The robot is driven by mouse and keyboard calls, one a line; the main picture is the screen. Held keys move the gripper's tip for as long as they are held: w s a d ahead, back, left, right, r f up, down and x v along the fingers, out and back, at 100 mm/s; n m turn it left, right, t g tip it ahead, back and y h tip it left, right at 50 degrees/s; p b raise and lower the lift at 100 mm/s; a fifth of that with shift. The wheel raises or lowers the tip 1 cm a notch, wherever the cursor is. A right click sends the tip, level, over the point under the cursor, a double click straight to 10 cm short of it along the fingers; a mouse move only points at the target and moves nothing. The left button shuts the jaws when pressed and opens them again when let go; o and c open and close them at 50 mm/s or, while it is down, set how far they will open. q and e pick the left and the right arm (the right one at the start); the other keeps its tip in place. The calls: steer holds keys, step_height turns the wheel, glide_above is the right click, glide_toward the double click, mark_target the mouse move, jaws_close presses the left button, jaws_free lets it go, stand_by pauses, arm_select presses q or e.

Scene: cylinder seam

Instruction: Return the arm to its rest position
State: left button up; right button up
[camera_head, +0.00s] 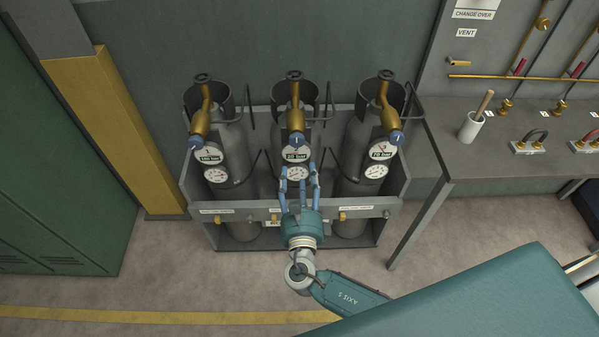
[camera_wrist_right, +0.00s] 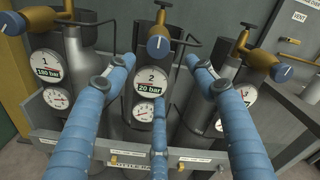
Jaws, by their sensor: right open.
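My right gripper (camera_head: 299,178) is open and empty, with its blue fingers in front of the middle cylinder. The fingers also show large in the right wrist view (camera_wrist_right: 158,100), spread around the middle cylinder's labels. The middle cylinder (camera_head: 318,145) has a brass valve with a blue knob (camera_head: 296,139), a "20 bar" label and a gauge. In the wrist view this knob (camera_wrist_right: 158,46) is above and beyond the fingertips. I cannot tell whether any finger touches the cylinder. My left gripper is not in view.
The left cylinder (camera_head: 235,160) and right cylinder (camera_head: 355,150) stand in the same rack (camera_head: 395,205). A grey bench (camera_head: 445,135) with a white cup (camera_head: 471,127) is at the right. A green locker (camera_head: 60,170) and yellow post (camera_head: 115,120) are at the left.

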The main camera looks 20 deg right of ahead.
stand_by(0.4)
steer(key=s+d+f+m+g+y+b, duration=0.1)
steer(key=s+d+f+m+g, duration=0.15)
steer(key=s+f+m, duration=0.65)
steer(key=s+d+f+m+g+b, duration=0.1)
steer(key=s+d+f+g+b, duration=0.2)
steer(key=f, duration=1.2)
steer(key=s+d+f+m+g+y, duration=0.15)
steer(key=s+f+m+g, duration=0.35)
steer(key=f, duration=0.7)
steer(key=s+f+m+g+b, duration=0.1)
steer(key=s+f+m+g, duration=0.1)
steer(key=s+f+m, duration=0.4)
steer(key=s+f+m+g+y+b, duration=0.1)
steer(key=s+f+m, duration=0.5)
steer(key=s, duration=0.9)
steer(key=s+f+m+g+y+b, duration=0.1)
steer(key=s+f+m+g+b, duration=0.1)
steer(key=s+f+m, duration=0.4)
steer(key=s+m+g, duration=0.1)
steer(key=s+m, duration=0.3)
steer(key=m, duration=0.1)
steer(key=shift+s+a+f+b, duration=0.15)
steer(key=shift+a+f+b, duration=0.1)
steer(key=shift+b, duration=0.1)
steer(key=shift+y, duration=0.25)
